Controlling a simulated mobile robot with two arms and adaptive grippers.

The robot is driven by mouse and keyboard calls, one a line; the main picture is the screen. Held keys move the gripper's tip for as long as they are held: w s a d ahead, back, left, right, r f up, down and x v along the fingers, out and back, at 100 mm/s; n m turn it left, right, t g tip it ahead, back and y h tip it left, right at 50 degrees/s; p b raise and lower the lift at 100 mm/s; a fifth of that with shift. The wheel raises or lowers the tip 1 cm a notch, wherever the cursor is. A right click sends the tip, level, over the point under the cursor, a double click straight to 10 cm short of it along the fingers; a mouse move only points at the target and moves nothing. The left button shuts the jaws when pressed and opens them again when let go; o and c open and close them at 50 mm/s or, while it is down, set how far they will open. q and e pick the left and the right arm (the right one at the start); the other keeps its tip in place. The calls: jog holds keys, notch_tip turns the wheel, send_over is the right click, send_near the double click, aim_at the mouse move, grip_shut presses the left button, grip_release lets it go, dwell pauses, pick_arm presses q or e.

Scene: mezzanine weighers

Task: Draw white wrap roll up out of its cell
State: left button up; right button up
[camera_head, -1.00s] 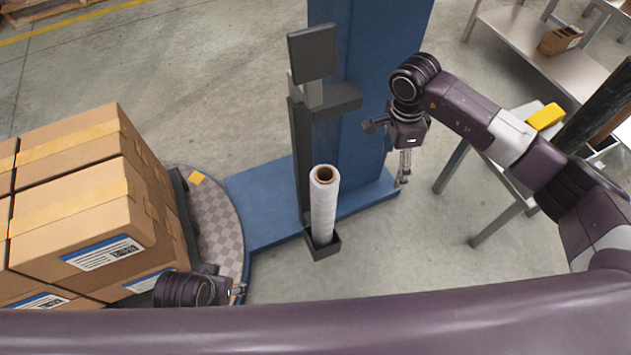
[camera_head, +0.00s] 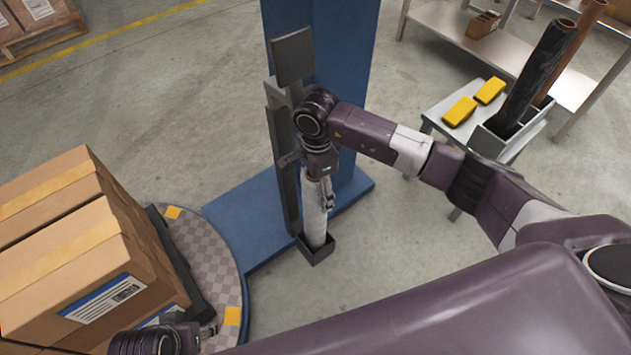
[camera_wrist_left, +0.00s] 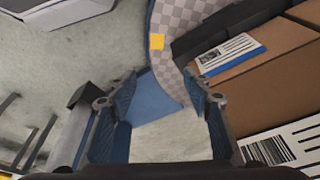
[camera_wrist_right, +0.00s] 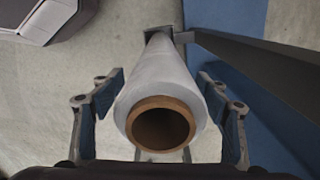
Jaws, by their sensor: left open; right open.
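The white wrap roll (camera_head: 315,222) stands upright in a small black cell (camera_head: 317,250) at the foot of the blue machine's dark post. In the right wrist view the roll (camera_wrist_right: 165,82) points its brown core end at the camera, between the two open fingers. My right gripper (camera_head: 328,195) is open over the roll's top and hides that part in the head view. Whether the fingers touch the roll I cannot tell. My left gripper (camera_head: 210,332) is open and empty beside the boxes, and its fingers show in the left wrist view (camera_wrist_left: 165,110).
Stacked cartons (camera_head: 80,260) stand on a round checkered turntable (camera_head: 205,255) at the left. A blue column (camera_head: 345,60) and dark post (camera_head: 283,165) rise behind the roll. At the right, a table holds yellow blocks (camera_head: 460,111) and a bin with a black roll (camera_head: 535,75).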

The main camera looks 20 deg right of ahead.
aim_at(315, 218)
pick_arm(q)
jog(key=shift+v, duration=0.95)
pick_arm(e)
jog(key=shift+f, duration=1.45)
pick_arm(q)
jog(key=shift+w, duration=0.1)
pick_arm(e)
jog(key=shift+c, duration=0.4)
grip_shut()
pick_arm(q)
jog(key=shift+w+r, duration=0.1)
pick_arm(e)
jog(key=shift+r, duration=0.15)
